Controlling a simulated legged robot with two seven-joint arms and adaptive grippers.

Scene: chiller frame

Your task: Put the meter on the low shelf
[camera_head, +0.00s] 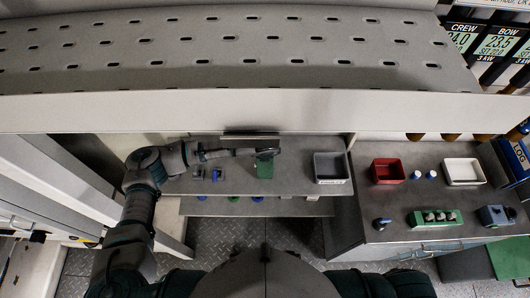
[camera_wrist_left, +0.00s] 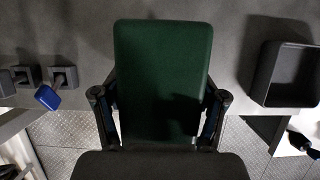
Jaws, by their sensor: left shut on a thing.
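The meter, a dark green block (camera_head: 265,168), is in my left gripper (camera_head: 264,153). In the left wrist view the meter (camera_wrist_left: 162,80) fills the middle, with a finger of my left gripper (camera_wrist_left: 160,105) on each side of it. The meter is over the upper grey shelf (camera_head: 300,183); I cannot tell whether it touches it. The low shelf (camera_head: 308,208) shows as a narrow strip below the upper one; most of it is hidden. My right gripper is not in view.
A grey bin (camera_head: 329,168) stands right of the meter, and small blue-tipped parts (camera_head: 215,174) stand left. The right counter holds a red bin (camera_head: 387,171), a white tray (camera_head: 464,171) and a green block (camera_head: 435,217). A perforated panel (camera_head: 230,45) overhangs the shelves.

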